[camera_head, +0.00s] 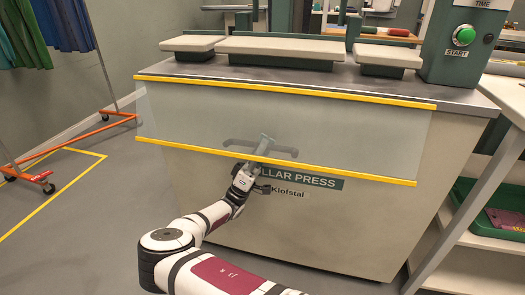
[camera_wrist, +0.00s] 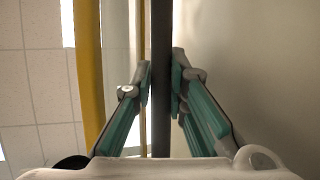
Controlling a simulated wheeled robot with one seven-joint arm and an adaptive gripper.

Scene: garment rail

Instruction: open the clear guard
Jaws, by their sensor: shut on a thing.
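The clear guard (camera_head: 360,135) is a see-through panel with yellow strips along its upper and lower edges. It hangs across the front of the collar press, below the worktop. A dark grey handle (camera_head: 236,143) sits near the middle of its lower part. My gripper (camera_head: 263,147) reaches it from below and is shut on the handle. In the wrist view, the handle is a dark upright bar (camera_wrist: 161,110) between the green-padded fingers of my gripper (camera_wrist: 161,80). A yellow strip of the guard (camera_wrist: 89,70) runs to the left of the fingers.
The press (camera_head: 300,225) has padded boards (camera_head: 281,48) on top and a control box with a green start button (camera_head: 464,35) at right. A shelf with a green bin (camera_head: 470,212) stands at right. An orange wheeled garment rail (camera_head: 75,140) is at left.

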